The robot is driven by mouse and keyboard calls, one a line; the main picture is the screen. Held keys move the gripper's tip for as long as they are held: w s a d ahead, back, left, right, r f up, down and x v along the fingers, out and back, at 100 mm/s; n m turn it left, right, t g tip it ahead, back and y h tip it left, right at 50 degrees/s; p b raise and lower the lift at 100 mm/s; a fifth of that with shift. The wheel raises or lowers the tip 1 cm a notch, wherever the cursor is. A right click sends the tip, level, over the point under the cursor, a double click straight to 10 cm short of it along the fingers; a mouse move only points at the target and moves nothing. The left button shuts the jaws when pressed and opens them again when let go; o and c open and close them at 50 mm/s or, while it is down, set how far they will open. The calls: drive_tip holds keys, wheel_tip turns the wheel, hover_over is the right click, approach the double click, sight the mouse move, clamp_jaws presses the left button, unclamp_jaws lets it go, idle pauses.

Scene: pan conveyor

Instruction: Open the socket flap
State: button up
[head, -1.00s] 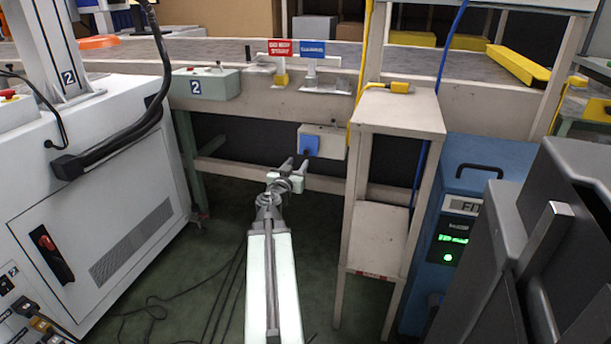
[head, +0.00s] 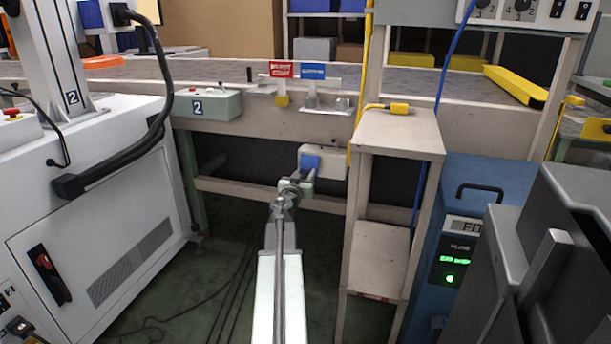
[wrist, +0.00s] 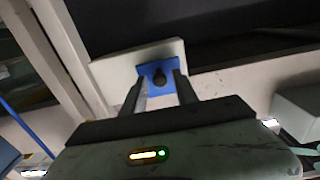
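The blue socket flap (head: 311,162) is on a beige socket box (head: 334,163) under the conveyor's front rail. In the wrist view the flap (wrist: 171,64) lies flat against the box (wrist: 112,74), with a dark round knob (wrist: 159,78) at its middle. My gripper (head: 299,179) is at the flap and covers its lower part in the head view. In the wrist view my gripper (wrist: 158,80) is open, with one finger on each side of the knob. A gap shows between the knob and each finger. I cannot tell whether the fingertips touch the flap.
A beige stand (head: 398,135) with a yellow-handled item (head: 388,107) on top stands close right of the socket box. A blue cabinet (head: 480,190) is farther right. A white machine (head: 95,220) is at left. Cables lie on the green floor.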

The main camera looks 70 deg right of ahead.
clamp_jaws()
idle(1.2)
